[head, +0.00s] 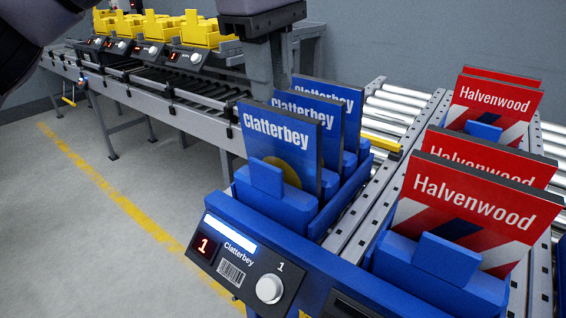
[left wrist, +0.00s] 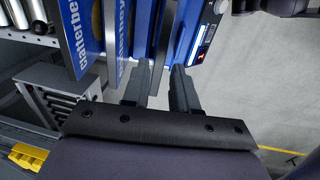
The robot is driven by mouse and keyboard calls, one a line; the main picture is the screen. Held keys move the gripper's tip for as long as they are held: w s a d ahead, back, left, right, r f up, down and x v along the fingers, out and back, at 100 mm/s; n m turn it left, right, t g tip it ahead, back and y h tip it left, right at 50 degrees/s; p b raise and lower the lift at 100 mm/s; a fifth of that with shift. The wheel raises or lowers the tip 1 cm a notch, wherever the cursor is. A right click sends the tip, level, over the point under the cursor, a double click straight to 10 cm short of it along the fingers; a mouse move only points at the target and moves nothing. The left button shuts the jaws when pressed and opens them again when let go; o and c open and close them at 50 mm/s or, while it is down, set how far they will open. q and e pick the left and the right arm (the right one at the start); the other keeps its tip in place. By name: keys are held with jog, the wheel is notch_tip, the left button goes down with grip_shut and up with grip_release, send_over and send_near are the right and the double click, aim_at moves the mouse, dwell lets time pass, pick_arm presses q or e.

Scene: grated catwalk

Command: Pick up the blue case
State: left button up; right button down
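Several blue cases marked "Clatterbey" stand upright in a row in a blue holder; the front blue case (head: 280,132) has a yellow disc low on its face. Two more show behind it, the nearer one (head: 330,112) partly covered. My left gripper (head: 268,92) comes down from above at the row, its fingertips partly hidden by the front case. In the left wrist view the two fingers (left wrist: 160,88) are apart, close to the case edges (left wrist: 117,35). My right gripper is not in view.
Red "Halvenwood" cases (head: 475,200) stand in blue holders to the right. A panel with a knob (head: 269,289) and display fronts the blue holder. Roller conveyors (head: 400,105) run behind, with yellow bins (head: 205,30) at the far left. The floor (head: 75,215) at left is clear.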

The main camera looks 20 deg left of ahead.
aim_at(274, 109)
pick_arm(q)
notch_tip(274, 109, down, 3)
jog(key=shift+w+f+b, duration=0.15)
jog(key=shift+b, duration=0.15)
jog(key=shift+w+f, duration=0.1)
jog(key=shift+f, duration=0.45)
jog(key=f, duration=0.1)
jog(key=f+b, duration=0.1)
jog(key=f, duration=0.3)
jog(key=shift+w+d, duration=0.2)
jog(key=shift+w, duration=0.1)
jog(key=shift+f+b, duration=0.3)
jog(key=shift+b, duration=0.05)
jog(key=shift+w+f, duration=0.1)
grip_shut()
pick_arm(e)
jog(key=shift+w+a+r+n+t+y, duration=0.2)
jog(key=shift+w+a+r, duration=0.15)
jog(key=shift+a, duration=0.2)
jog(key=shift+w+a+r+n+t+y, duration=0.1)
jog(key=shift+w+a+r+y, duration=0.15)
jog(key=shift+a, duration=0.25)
